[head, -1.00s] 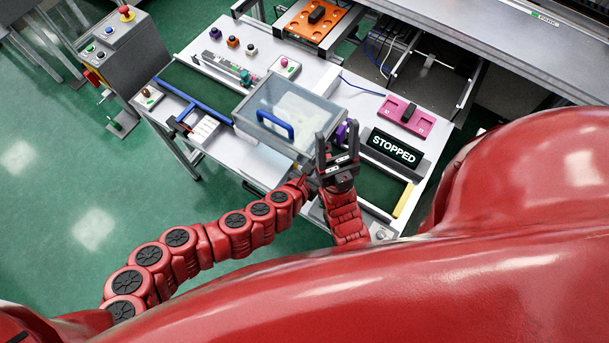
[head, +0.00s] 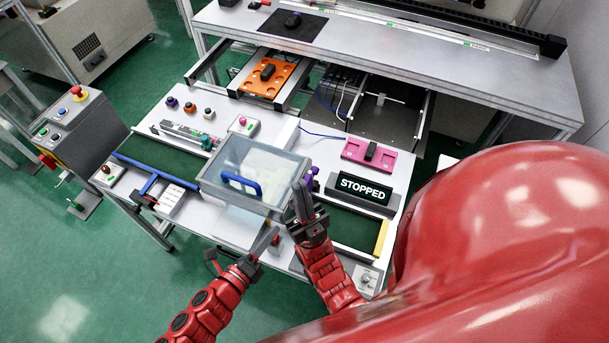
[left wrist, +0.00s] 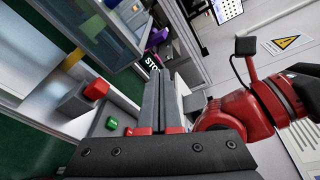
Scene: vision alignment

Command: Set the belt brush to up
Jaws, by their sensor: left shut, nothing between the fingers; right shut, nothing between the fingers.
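The dark green belt (head: 345,222) runs across the table under a clear cover (head: 215,185) with a blue handle. A yellow bar (head: 381,238) stands at its right end, and a blue T-shaped bar (head: 152,182) lies across its left part. I cannot tell for sure which part is the belt brush. My left gripper (head: 268,240) is shut and empty, just in front of the cover's front edge. In the left wrist view its shut fingers (left wrist: 162,95) point past a red button (left wrist: 97,88) and a green button (left wrist: 112,122). My right gripper (head: 302,195) is shut and empty at the cover's right front corner.
A black sign (head: 363,189) reads STOPPED. A pink block (head: 370,154) sits behind it, with an orange plate (head: 268,78) further back. A grey control box (head: 366,279) is at the table's front right. A button console (head: 75,125) stands at the left.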

